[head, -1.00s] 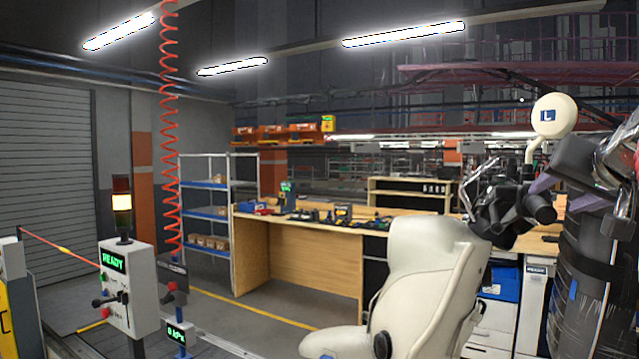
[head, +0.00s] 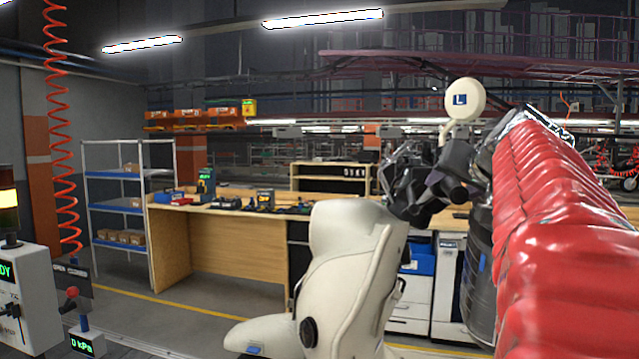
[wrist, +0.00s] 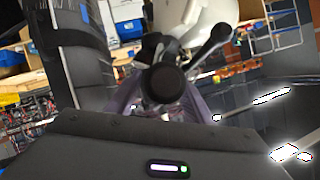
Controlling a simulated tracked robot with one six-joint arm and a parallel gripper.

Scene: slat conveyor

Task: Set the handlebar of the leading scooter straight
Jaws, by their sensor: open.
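The black handlebar (head: 403,180) sits above, beside a cream round mirror (head: 465,98) marked L. My gripper (head: 437,180) is at the handlebar, small and partly lost against it. In the wrist view my gripper (wrist: 165,104) has purple fingers apart, one on each side of a black round grip end (wrist: 164,82). I cannot tell whether they touch it. The stem (wrist: 75,50) shows at left. The handlebar's angle is hard to judge.
My red-sleeved arm fills the right of the head view and hides what lies behind. A wooden workbench (head: 225,265) and a shelf rack (head: 120,205) stand behind the scooter. A control box (head: 25,300) and red coiled hose (head: 57,130) are at left.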

